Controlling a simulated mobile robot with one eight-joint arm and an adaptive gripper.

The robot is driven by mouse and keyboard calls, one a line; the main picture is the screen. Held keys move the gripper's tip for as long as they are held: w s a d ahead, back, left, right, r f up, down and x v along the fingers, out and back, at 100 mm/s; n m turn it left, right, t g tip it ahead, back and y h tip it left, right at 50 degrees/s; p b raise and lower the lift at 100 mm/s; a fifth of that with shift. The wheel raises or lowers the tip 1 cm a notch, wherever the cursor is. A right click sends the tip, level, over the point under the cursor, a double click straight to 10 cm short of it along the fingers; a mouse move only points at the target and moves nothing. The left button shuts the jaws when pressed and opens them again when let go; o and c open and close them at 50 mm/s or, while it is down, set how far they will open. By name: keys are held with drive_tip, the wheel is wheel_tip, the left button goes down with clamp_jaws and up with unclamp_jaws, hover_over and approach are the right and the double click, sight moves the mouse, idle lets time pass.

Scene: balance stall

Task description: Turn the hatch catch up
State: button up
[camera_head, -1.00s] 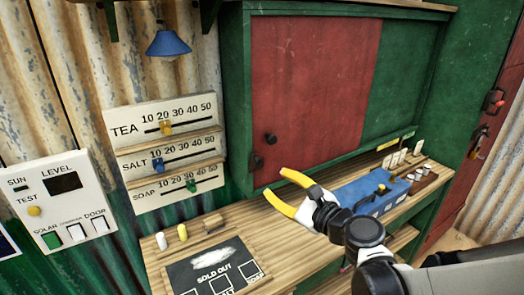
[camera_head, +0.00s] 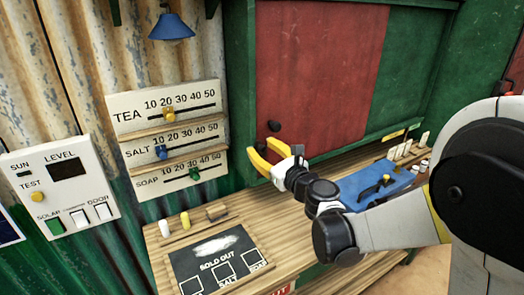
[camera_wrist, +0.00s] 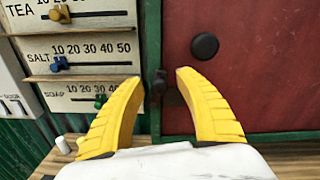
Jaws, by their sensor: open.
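The red hatch panel (camera_head: 318,75) sits in a green frame, with a round black knob (camera_head: 274,126) near its lower left corner. The knob also shows large in the wrist view (camera_wrist: 205,46). The small dark hatch catch (camera_wrist: 160,80) is on the green post at the panel's left edge. My gripper (camera_head: 259,146), with yellow fingers, is open in front of the catch. In the wrist view, the catch appears between the two fingertips (camera_wrist: 159,78). I cannot tell whether they touch it or how the catch is turned. In the head view the fingers largely hide it.
Sliders for tea, salt and soap (camera_head: 168,115) are on the wall left of the hatch. A wooden counter (camera_head: 270,222) below bears a sold-out board (camera_head: 216,258) and a blue box (camera_head: 375,185). A switch panel (camera_head: 60,190) is at far left.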

drive_tip(key=shift+w, duration=0.1)
clamp_jaws()
drive_tip(key=shift+s+a+n, duration=0.2)
drive_tip(key=shift+a+n, duration=0.1)
drive_tip(key=shift+n, duration=0.5)
drive_tip(key=shift+s+a+n, duration=0.15)
drive_tip(key=shift+a+n, duration=0.1)
drive_tip(key=shift+n, duration=0.55)
unclamp_jaws()
drive_tip(key=shift+s+d, duration=0.1)
drive_tip(key=v, duration=1.1)
drive_tip(key=shift+s+d, duration=0.2)
drive_tip(key=shift+s, duration=0.1)
